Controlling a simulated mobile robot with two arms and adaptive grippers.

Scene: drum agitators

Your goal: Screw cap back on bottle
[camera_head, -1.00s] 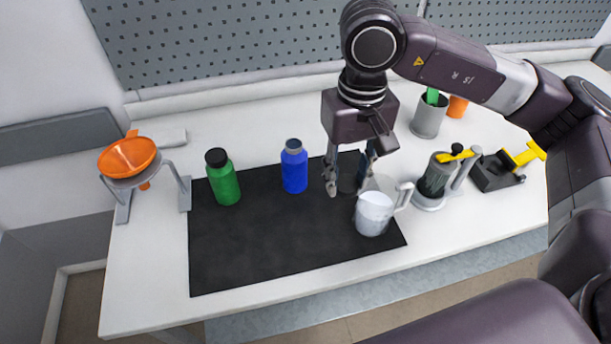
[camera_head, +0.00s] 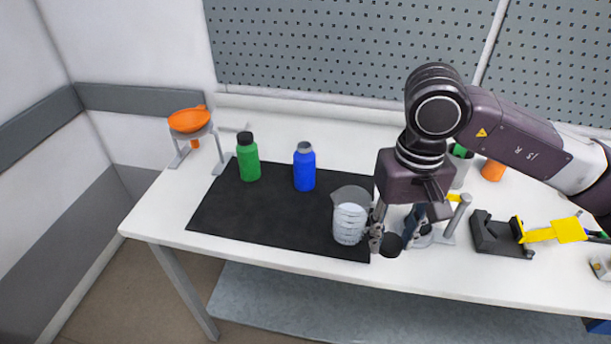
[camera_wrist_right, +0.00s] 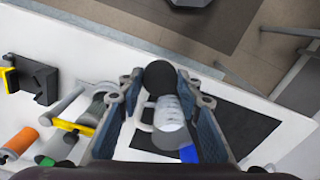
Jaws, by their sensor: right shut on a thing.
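A black cap (camera_head: 390,245) is held between the fingertips of my right gripper (camera_head: 390,235), at the right front of the mat. In the right wrist view the cap (camera_wrist_right: 160,76) sits between the fingertips of the gripper (camera_wrist_right: 160,88). A blue bottle (camera_head: 304,171) stands upright on the black mat with a grey top and no black cap on it. Part of it shows blue in the right wrist view (camera_wrist_right: 189,153). A green bottle (camera_head: 248,161) with a black cap stands to its left. My left gripper is not in view.
A clear measuring jug (camera_head: 349,223) with white contents stands on the black mat (camera_head: 255,215), just left of my right gripper. An orange funnel (camera_head: 189,121) sits on a stand at left. A black and yellow device (camera_head: 502,236) stands at right. The mat's front left is clear.

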